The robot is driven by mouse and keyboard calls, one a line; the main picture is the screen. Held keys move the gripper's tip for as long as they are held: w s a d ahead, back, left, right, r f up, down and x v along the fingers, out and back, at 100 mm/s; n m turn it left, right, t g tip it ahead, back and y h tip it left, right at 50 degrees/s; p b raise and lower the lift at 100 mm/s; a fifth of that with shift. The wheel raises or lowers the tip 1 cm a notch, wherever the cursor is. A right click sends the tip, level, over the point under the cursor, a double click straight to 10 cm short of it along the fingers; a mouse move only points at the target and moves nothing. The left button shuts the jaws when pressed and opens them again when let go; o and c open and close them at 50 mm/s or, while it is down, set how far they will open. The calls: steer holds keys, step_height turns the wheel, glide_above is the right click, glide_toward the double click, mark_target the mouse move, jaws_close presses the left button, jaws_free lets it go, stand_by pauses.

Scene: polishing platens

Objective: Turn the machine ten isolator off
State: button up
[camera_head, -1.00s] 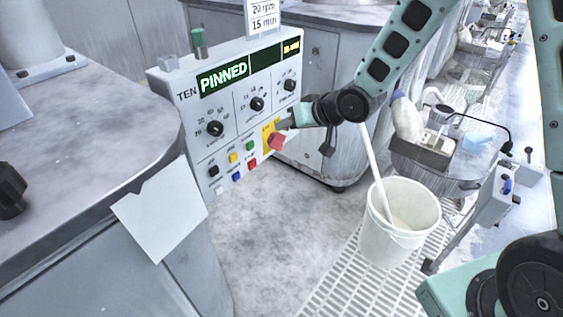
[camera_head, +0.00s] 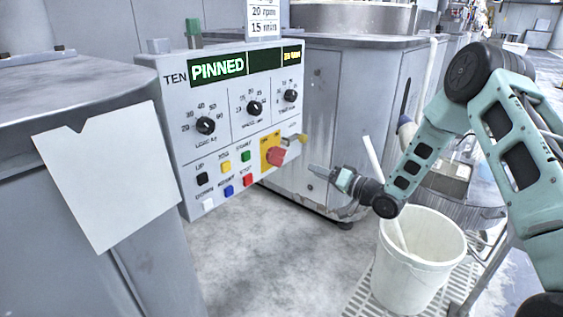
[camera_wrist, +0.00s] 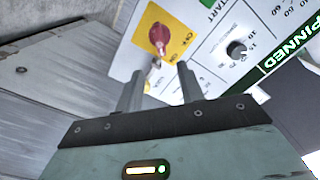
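The machine ten control box (camera_head: 235,125) is marked TEN and its display reads PINNED. The isolator is a red knob (camera_head: 275,155) on a yellow plate (camera_head: 267,142) at the box's lower right. In the wrist view the red knob (camera_wrist: 159,35) is beyond my fingers, with OFF and ON lettering beside it; I cannot tell surely which it points at. A small pale, brassy piece (camera_wrist: 153,76) shows below the knob. My gripper (camera_head: 318,171) is right of the knob, apart from it. In the wrist view its fingers (camera_wrist: 160,88) are spread with nothing clearly held.
Black dials and several coloured buttons (camera_head: 228,167) sit left of the isolator. A white bucket (camera_head: 415,265) with a stick stands on a grating below my arm. A blank white sheet (camera_head: 110,175) hangs at the left bench. The floor before the box is clear.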

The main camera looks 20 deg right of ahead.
mark_target(284, 158)
steer(key=b+x, duration=0.3)
steer(key=x, duration=1.1)
steer(key=shift+w+a+f, duration=0.1)
steer(key=shift+w+a, duration=0.05)
steer(key=shift+w, duration=0.1)
steer(key=shift+c, duration=0.4)
jaws_close()
